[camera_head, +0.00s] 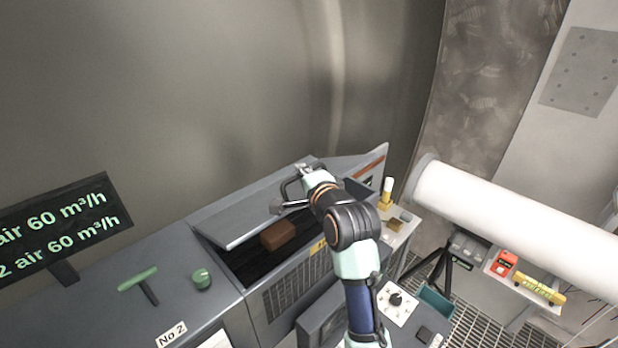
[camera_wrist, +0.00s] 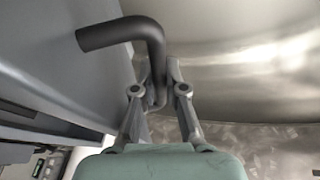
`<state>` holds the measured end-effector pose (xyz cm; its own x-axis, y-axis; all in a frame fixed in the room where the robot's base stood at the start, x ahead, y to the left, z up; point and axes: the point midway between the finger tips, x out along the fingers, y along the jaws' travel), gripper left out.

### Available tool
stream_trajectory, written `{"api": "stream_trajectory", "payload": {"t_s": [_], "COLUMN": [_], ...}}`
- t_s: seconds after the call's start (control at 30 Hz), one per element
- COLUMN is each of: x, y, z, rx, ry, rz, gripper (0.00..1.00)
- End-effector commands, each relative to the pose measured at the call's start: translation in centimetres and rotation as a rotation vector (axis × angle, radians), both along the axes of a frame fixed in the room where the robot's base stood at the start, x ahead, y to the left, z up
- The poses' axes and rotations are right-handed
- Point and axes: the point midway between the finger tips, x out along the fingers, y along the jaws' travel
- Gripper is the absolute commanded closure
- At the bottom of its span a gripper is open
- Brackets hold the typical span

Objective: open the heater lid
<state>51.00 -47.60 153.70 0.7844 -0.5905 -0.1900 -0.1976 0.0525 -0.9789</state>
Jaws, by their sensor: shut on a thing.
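The heater lid (camera_head: 238,216) is a grey panel on the long grey heater box (camera_head: 287,298). It stands tilted up, and the dark inside shows below it with a brown block (camera_head: 278,235) in it. A bent dark handle (camera_wrist: 128,32) sticks out from the lid in the wrist view. My gripper (camera_wrist: 163,82) is shut on this handle, with the fingers on either side of its bent end. In the head view my gripper (camera_head: 296,198) is at the lid's right part, and my wrist partly hides the contact.
A screen (camera_head: 62,222) stands at the left, near a green T-handle (camera_head: 138,280) and a green knob (camera_head: 202,279). A yellow-and-white cylinder (camera_head: 387,192) stands right of the box. A large white pipe (camera_head: 520,225) lies at the right. Curved steel wall (camera_head: 200,90) rises behind.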

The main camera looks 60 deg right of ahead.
Motion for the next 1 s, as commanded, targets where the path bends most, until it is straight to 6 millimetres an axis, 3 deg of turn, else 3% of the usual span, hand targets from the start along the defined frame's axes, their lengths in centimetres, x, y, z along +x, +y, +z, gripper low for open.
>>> {"api": "stream_trajectory", "payload": {"t_s": [0.1, 0.57, 0.6, 0.7, 1.0], "x": [0.5, 0.81, 0.83, 0.79, 0.63], "y": [-0.06, 0.01, 0.02, 0.01, -0.08], "z": [0.86, 0.85, 0.83, 0.76, 0.71], "rx": [-0.007, -0.006, -0.006, -0.005, -0.004], "ry": [-0.011, -0.011, -0.011, -0.01, -0.008], "rz": [0.001, 0.004, 0.005, 0.005, 0.001], "gripper": [1.0, 1.0, 0.82, 0.65, 0.63]}}
